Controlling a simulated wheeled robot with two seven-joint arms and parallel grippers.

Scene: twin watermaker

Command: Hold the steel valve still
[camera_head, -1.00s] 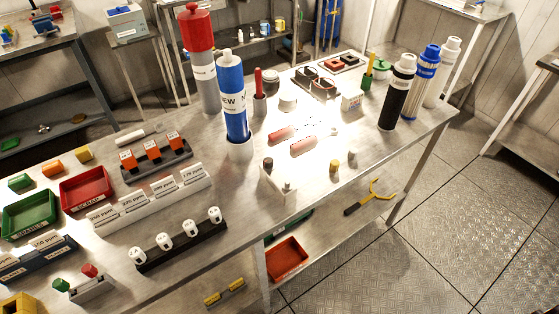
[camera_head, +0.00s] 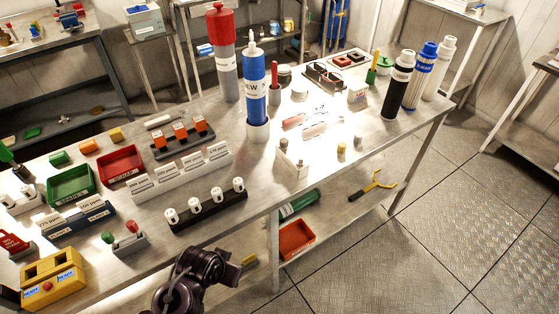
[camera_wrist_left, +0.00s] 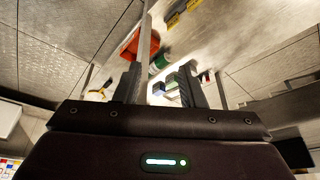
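I cannot clearly pick out the steel valve. A white stand (camera_head: 291,161) with small dark and grey knobs sits near the table's front edge, but I cannot tell whether either knob is the valve. My left gripper (camera_wrist_left: 162,88) shows in its wrist view with its two dark fingers apart and nothing between them. Beyond the fingers are a red bin (camera_wrist_left: 130,45) and a green cylinder (camera_wrist_left: 160,62). In the head view a dark arm link of mine is at the bottom, in front of the table. My right gripper is not in view.
The steel table (camera_head: 255,190) holds a tall blue cylinder (camera_head: 255,90), a red-topped grey cylinder (camera_head: 225,70), a black rack of white pieces (camera_head: 207,210) and a yellow box (camera_head: 52,280). The red bin (camera_head: 296,240) is on the lower shelf.

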